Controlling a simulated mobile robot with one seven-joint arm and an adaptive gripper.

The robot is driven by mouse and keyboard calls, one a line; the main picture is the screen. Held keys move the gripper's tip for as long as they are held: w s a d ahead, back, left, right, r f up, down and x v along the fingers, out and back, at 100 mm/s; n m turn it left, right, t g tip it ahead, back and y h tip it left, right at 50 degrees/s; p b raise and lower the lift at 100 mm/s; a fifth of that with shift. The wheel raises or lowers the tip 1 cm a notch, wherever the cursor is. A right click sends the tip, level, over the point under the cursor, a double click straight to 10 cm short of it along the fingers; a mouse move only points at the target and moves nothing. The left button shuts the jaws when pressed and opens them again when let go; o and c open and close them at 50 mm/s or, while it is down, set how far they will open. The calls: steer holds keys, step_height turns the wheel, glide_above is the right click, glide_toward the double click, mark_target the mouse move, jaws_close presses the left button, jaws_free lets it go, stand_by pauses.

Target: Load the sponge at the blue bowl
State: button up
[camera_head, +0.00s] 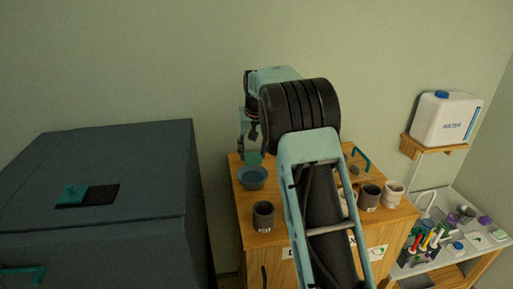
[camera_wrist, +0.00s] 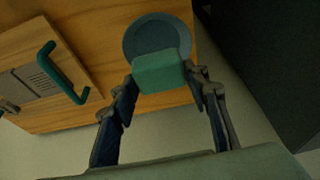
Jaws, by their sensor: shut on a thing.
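The blue bowl (camera_head: 251,178) stands on the wooden cabinet top near its left edge, and it also shows in the wrist view (camera_wrist: 156,28). My gripper (camera_wrist: 163,78) is shut on the green sponge (camera_wrist: 158,72), with a finger on either side. In the wrist view the sponge covers the near part of the bowl's rim. In the head view my gripper (camera_head: 253,137) hangs behind the bowl, with the sponge (camera_head: 254,158) just above the far rim in the picture. I cannot tell whether the sponge touches the bowl.
A dark cup (camera_head: 263,216) stands in front of the bowl, and more cups (camera_head: 369,197) stand at the right. A board with a teal handle (camera_wrist: 62,72) lies on the wooden top. A dark cabinet (camera_head: 120,170) is at the left. A water container (camera_head: 446,119) sits on a wall shelf.

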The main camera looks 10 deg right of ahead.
steer(key=shift+w+f, duration=0.45)
steer(key=shift+f+b, duration=2.2)
steer(key=shift+f, duration=0.65)
steer(key=shift+s+f, duration=0.1)
steer(key=shift+f, duration=0.5)
steer(key=shift+r, duration=0.15)
steer(key=shift+r+p, duration=2.5)
steer(key=shift+r, duration=0.95)
steer(key=shift+a+f, duration=0.1)
steer(key=shift+a, duration=0.05)
